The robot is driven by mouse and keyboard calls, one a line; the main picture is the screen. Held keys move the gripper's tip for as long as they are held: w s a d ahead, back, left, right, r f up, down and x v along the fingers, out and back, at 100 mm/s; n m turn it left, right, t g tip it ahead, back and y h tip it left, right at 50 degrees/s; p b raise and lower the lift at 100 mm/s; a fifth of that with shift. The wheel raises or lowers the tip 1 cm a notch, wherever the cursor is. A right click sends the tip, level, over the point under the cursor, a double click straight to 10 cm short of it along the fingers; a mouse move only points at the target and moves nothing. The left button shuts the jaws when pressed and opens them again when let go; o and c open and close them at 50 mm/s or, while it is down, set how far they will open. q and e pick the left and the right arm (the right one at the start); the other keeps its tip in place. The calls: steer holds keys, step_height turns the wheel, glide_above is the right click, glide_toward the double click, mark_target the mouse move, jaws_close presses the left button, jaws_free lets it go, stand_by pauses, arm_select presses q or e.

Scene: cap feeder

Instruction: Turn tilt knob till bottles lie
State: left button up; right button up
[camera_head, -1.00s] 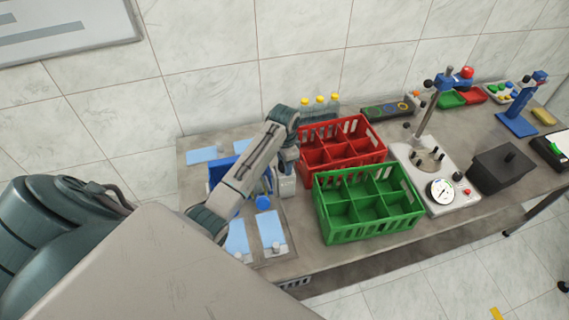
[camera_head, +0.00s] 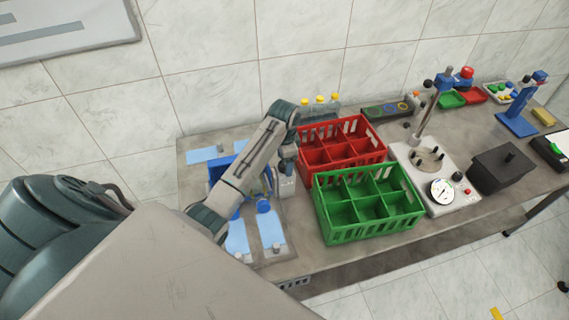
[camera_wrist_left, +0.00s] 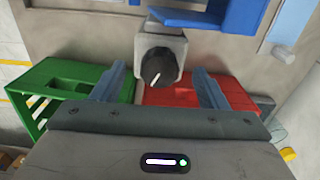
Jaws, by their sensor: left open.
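The tilt knob, black with a white pointer line (camera_wrist_left: 157,66), sits on a light grey box (camera_wrist_left: 166,48) in the left wrist view. In the head view the box (camera_head: 287,187) stands left of the crates, and the knob cannot be made out. My left gripper (camera_wrist_left: 160,84) is open, its two fingers apart on either side of the knob's line and not closed on it. In the head view the left gripper (camera_head: 288,160) is over the box. Several yellow-capped bottles (camera_head: 319,103) stand upright behind the red crate, partly hidden. My right gripper is not in view.
A blue rack (camera_head: 217,171) is partly hidden behind my left arm. A red crate (camera_head: 352,154) and a green crate (camera_head: 368,204) stand close to the right of the box. A white machine (camera_head: 437,165) stands farther right.

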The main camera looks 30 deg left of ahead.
arm_select(q)
steer(key=shift+r, duration=2.75)
